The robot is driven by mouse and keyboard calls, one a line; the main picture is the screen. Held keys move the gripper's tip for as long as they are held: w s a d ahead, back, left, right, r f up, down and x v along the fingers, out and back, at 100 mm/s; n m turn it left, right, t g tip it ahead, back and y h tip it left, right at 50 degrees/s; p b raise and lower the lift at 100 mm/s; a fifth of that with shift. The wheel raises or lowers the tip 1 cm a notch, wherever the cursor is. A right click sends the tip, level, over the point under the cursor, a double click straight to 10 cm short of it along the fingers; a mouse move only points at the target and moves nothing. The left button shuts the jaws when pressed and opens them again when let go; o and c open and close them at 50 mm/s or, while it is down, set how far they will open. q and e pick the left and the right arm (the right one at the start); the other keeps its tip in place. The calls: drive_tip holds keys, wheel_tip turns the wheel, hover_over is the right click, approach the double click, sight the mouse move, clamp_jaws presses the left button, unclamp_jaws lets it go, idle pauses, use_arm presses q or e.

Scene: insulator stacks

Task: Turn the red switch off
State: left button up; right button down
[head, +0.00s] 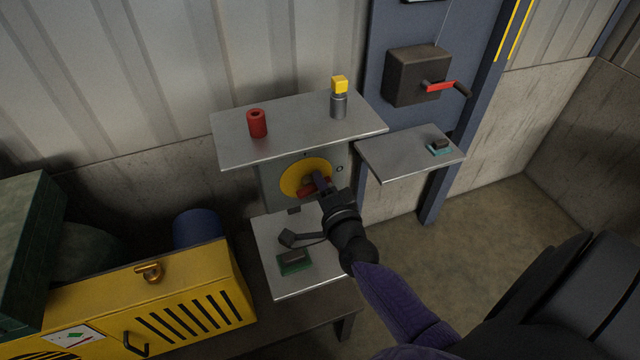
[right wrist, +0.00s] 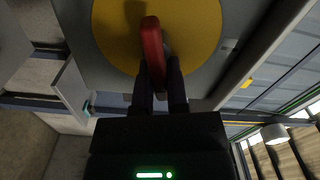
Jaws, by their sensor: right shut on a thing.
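The red switch (head: 307,188) is a red handle on a round yellow plate (head: 296,172), set on a grey box between two metal shelves. My right gripper (head: 318,182) reaches up to it from the lower right and is shut on the red handle. In the right wrist view, the red handle (right wrist: 152,50) stands between the two dark fingers (right wrist: 160,88), in front of the yellow disc (right wrist: 110,30). Part of the handle is hidden by the gripper in the head view. My left gripper is not in view.
The upper shelf (head: 290,145) overhangs the switch and bears a red cylinder (head: 257,124) and a yellow-topped grey cylinder (head: 338,103). The lower shelf (head: 290,285) holds a green block (head: 294,262). A side shelf (head: 400,160) and a crank box (head: 416,75) stand right; a yellow cabinet (head: 190,270) stands left.

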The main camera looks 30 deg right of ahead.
drive_tip(key=shift+f+m+b, duration=0.2)
drive_tip(key=shift+m, duration=0.55)
drive_tip(key=shift+f+m+b, duration=0.15)
drive_tip(key=shift+m+b, duration=0.05)
drive_tip(key=shift+m, duration=0.55)
drive_tip(key=c, duration=0.6)
unclamp_jaws()
drive_tip(key=shift+c, duration=0.2)
drive_tip(key=shift+s, duration=0.1)
drive_tip(key=v, duration=0.9)
drive_tip(key=shift+s, duration=0.4)
